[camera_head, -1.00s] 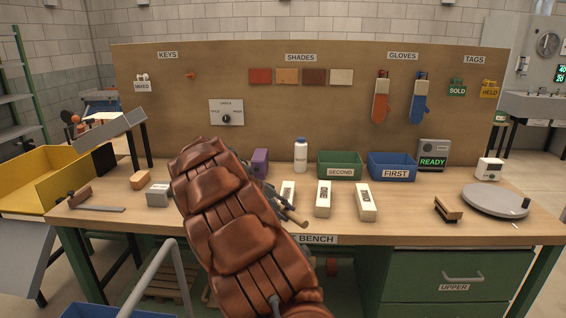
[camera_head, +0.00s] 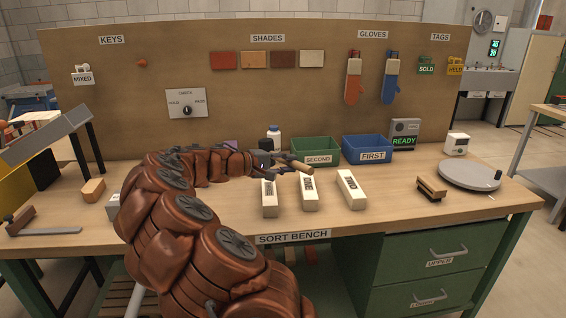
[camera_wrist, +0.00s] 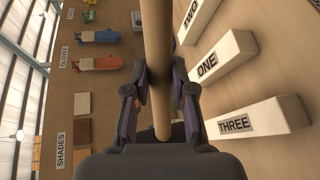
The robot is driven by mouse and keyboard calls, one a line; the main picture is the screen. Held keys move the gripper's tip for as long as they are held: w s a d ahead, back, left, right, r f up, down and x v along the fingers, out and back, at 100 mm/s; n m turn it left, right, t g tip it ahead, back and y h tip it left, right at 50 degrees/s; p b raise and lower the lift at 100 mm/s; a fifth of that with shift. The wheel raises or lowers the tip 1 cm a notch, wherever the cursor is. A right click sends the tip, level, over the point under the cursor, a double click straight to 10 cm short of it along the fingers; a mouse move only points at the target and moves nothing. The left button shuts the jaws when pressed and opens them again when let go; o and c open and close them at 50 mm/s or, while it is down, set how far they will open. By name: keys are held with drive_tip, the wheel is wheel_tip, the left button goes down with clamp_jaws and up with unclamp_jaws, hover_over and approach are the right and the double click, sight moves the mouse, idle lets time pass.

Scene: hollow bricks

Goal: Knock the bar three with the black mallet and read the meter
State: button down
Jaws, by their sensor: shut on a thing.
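Three pale bars lie side by side on the bench. Bar THREE (camera_head: 269,197) is leftmost in the head view and nearest in the wrist view (camera_wrist: 275,118). Bar ONE (camera_head: 309,194) is in the middle and bar TWO (camera_head: 350,191) on the right. My gripper (camera_head: 283,160) is shut on the mallet's wooden handle (camera_wrist: 157,40), held above the far ends of the bars. The handle points right in the head view. The mallet's black head cannot be clearly made out. A grey box (camera_head: 405,135) with a green READY display stands at the back.
A green SECOND bin (camera_head: 316,150) and blue FIRST bin (camera_head: 367,149) stand behind the bars. A white bottle (camera_head: 273,137) is behind my gripper. A wood-topped stamp or brush (camera_head: 432,188) and a grey turntable (camera_head: 469,174) are right.

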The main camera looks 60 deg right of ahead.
drive_tip(key=shift+f+b, duration=1.15)
drive_tip(key=shift+f, duration=1.75)
drive_tip(key=shift+r+b, duration=0.15)
drive_tip(key=shift+b, duration=0.3)
drive_tip(key=shift+r, duration=0.1)
wheel_tip(320, 180, up, 4)
drive_tip(key=shift+f+p, duration=0.1)
drive_tip(key=shift+p, duration=0.8)
drive_tip(key=shift+f, duration=0.1)
